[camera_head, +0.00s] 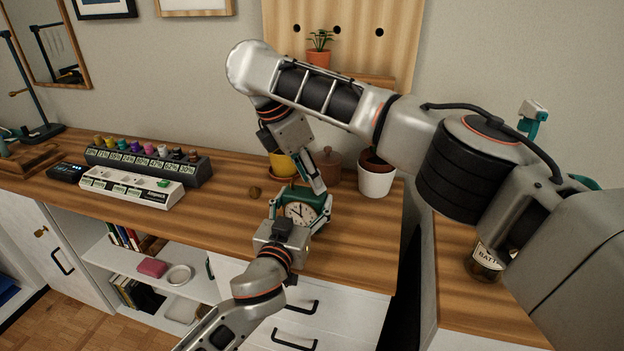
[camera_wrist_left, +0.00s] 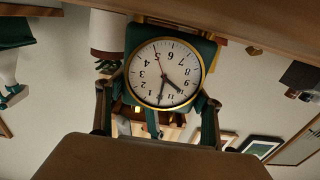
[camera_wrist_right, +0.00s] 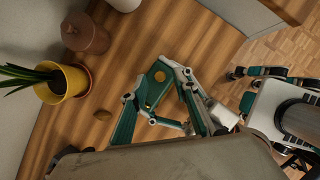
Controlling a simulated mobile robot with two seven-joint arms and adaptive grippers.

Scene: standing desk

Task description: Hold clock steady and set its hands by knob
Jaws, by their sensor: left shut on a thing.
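The green clock (camera_head: 300,212) stands upright on the desk, its white dial facing front. In the left wrist view the clock (camera_wrist_left: 163,72) appears upside down; one hand points near 12, another near 10, and a thin red hand near 5 to 6. My left gripper (camera_wrist_left: 158,108) is shut on the clock from the front, a finger at each side. My right gripper (camera_head: 316,180) reaches down behind the clock. In the right wrist view its fingers (camera_wrist_right: 160,100) are apart, with the clock's green back (camera_wrist_right: 157,84) and brass knob (camera_wrist_right: 160,76) between or just beyond them.
A white pot (camera_head: 376,178), a yellow plant pot (camera_wrist_right: 66,84) and a brown lidded pot (camera_wrist_right: 86,34) stand behind the clock. A small brown round thing (camera_head: 255,192) lies left of it. A labelled rack (camera_head: 150,160) and white panel (camera_head: 130,188) are farther left. The desk front is clear.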

